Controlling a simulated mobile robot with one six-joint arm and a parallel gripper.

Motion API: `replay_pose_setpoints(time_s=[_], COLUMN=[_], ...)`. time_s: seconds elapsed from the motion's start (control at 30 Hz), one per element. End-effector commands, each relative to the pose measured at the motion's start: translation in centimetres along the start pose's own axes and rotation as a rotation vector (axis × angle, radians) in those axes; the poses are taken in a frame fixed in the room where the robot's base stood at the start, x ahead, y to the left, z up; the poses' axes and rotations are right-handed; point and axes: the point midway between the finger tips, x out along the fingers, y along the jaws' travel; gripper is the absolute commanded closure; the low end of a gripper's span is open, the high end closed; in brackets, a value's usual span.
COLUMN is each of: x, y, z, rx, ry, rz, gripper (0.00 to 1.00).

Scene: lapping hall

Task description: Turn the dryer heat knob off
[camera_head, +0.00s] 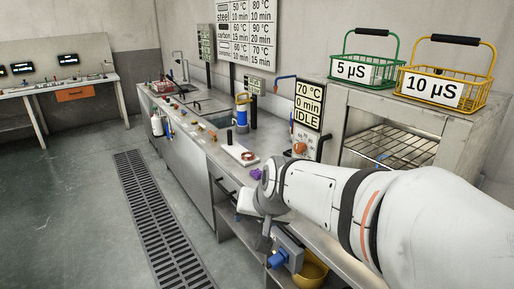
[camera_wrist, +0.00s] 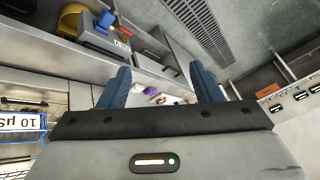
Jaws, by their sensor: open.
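The dryer (camera_head: 352,110) is the grey cabinet at the right in the head view, with a wire rack in its open front. On its left side is a display (camera_head: 309,104) reading 70 °C, 0 min, IDLE. Below the display is a panel with a small orange knob (camera_head: 299,148), which appears to be the heat knob; its exact setting is too small to read. I cannot make out the knob in the wrist view. My gripper (camera_wrist: 164,74) is open and empty, its two blue fingers apart. In the head view my arm's end is below and left of the knob, apart from it.
A green basket (camera_head: 364,73) and yellow basket (camera_head: 444,89) stand on the dryer. A white stand (camera_head: 240,154) and purple item (camera_head: 256,173) lie on the bench. A yellow bowl (camera_head: 311,271) and a grey box (camera_head: 290,249) sit below. The floor left of the bench is clear.

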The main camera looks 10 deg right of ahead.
Motion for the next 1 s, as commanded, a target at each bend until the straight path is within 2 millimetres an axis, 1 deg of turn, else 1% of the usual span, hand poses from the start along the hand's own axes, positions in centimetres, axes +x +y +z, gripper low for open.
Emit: replay_pose_setpoints(time_s=[0.03,0.07,0.1,0.17,0.2,0.27,0.3,0.37,0.4,0.43,0.5,0.57,0.6,0.7,0.8,0.9,1.0], x=[2.1,2.9,3.9,5.2,6.0,7.1,7.9,9.0,9.8,10.4,11.9,13.1,13.9,15.7,16.9,17.5,17.7], y=[-1.4,-2.2,-3.2,-4.1,-4.3,-4.3,-4.1,-3.0,-2.0,-1.2,1.1,3.1,4.4,7.3,9.2,10.2,10.9], z=[-3.5,-5.9,-9.2,-13.8,-16.9,-21.0,-23.6,-26.9,-28.7,-29.9,-31.9,-32.8,-33.0,-32.5,-31.5,-30.6,-30.4], rx=[0.112,0.191,0.301,0.467,0.579,0.741,0.850,1.022,1.134,1.216,1.400,1.538,1.618,1.776,1.873,1.921,1.941], ry=[0.084,0.146,0.228,0.348,0.429,0.551,0.629,0.754,0.838,0.902,1.057,1.191,1.278,1.478,1.634,1.734,1.781], rz=[-0.050,-0.084,-0.131,-0.197,-0.238,-0.298,-0.345,-0.402,-0.435,-0.458,-0.509,-0.546,-0.564,-0.599,-0.618,-0.626,-0.630], gripper=[0.41,0.41,0.41,0.41,0.41,0.41,0.41,0.41,0.41,0.41,0.41,0.41,0.41,0.41,0.41,0.41,0.41])
